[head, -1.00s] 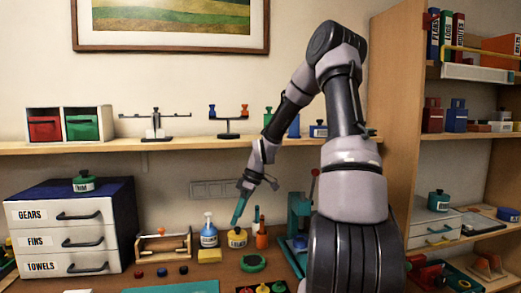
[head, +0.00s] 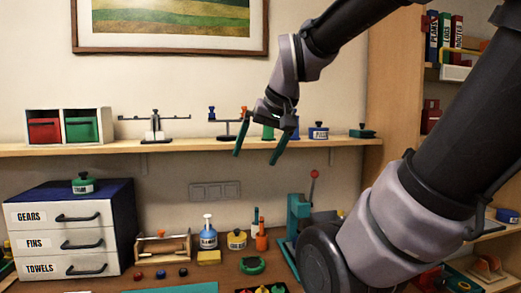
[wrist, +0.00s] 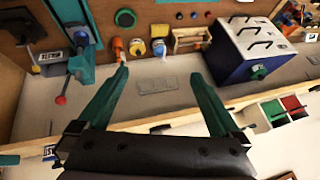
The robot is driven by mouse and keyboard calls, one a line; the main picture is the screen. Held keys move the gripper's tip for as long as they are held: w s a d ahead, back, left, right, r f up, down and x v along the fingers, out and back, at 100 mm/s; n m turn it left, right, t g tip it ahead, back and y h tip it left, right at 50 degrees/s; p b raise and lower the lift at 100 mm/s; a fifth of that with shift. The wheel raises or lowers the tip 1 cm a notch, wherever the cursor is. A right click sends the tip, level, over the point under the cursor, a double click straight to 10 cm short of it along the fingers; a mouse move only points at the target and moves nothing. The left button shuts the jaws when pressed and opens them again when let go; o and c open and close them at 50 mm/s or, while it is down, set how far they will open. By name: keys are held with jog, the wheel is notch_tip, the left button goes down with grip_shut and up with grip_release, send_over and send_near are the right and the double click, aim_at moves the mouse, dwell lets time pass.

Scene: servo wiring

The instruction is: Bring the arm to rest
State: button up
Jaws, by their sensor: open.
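My gripper (head: 259,145) is open and empty, with its two green fingers pointing down in the head view. It hangs in front of the wall shelf, above the workbench. In the wrist view my gripper (wrist: 158,85) shows its green fingers spread wide apart with nothing between them. My arm reaches in from the right side of the head view and hides part of the right-hand shelves.
The wall shelf (head: 220,146) carries balance scales (head: 155,125), bins and small containers. A drawer cabinet (head: 68,232) stands at left on the bench.

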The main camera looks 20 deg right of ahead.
jog(key=shift+s+r+m+t, duration=0.15)
jog(key=shift+s+r+m, duration=0.1)
jog(key=shift+s, duration=0.25)
jog(key=shift+s+r+m+t, duration=0.15)
jog(key=shift+s+m, duration=0.1)
jog(key=shift+s, duration=0.25)
